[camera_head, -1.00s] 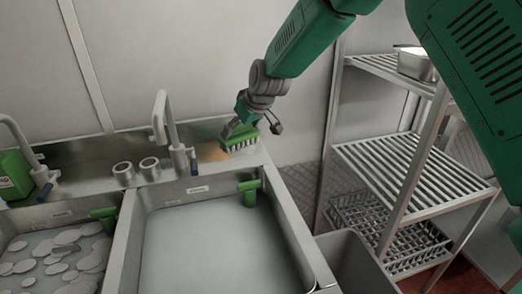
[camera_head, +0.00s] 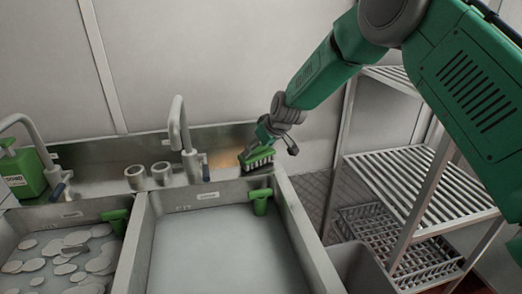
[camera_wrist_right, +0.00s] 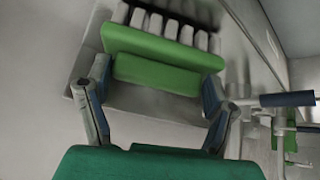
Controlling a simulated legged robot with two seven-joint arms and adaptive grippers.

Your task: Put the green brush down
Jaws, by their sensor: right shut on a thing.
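The green brush (camera_head: 257,158) has pale bristles that point down. It is at the back right corner of the sink unit, over or on the metal ledge behind the right basin. I cannot tell whether the bristles touch the ledge. My right gripper (camera_head: 266,137) is shut on it from above. In the right wrist view the green brush (camera_wrist_right: 160,50) sits between the two fingers of the right gripper (camera_wrist_right: 152,92), bristles away from me. My left gripper is not in view.
The right basin (camera_head: 215,250) holds water; the left basin (camera_head: 65,262) holds several pale discs. A wire shelf (camera_head: 420,185) is at the right.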

